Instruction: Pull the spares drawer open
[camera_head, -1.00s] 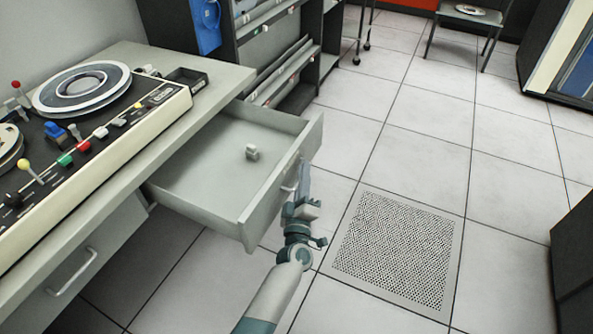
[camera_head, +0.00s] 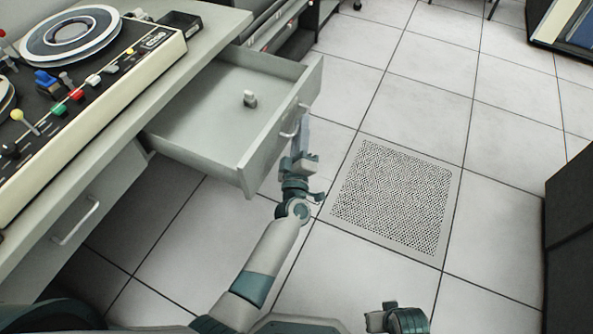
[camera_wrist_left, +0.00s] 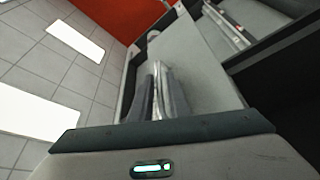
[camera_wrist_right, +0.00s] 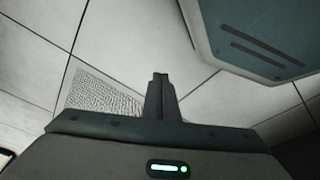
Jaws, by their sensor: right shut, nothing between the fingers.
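The spares drawer (camera_head: 222,159) stands pulled far out from under the desk, its inside showing. Its bar handle (camera_head: 286,133) is on the front panel. My left gripper (camera_head: 303,132) is at the handle's right end, its fingers pointing up along the front. My right gripper (camera_wrist_right: 160,92) is shut and empty over the floor, far from the drawer. It shows low in the head view (camera_head: 397,318).
A small pale object (camera_head: 250,98) stands in the drawer. The desk (camera_head: 215,38) carries a reel console (camera_head: 110,90). Another handle (camera_head: 76,222) is on the desk's lower front. A perforated floor tile (camera_head: 395,200) and open floor lie to the right, with a dark cabinet (camera_head: 570,250) at the edge.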

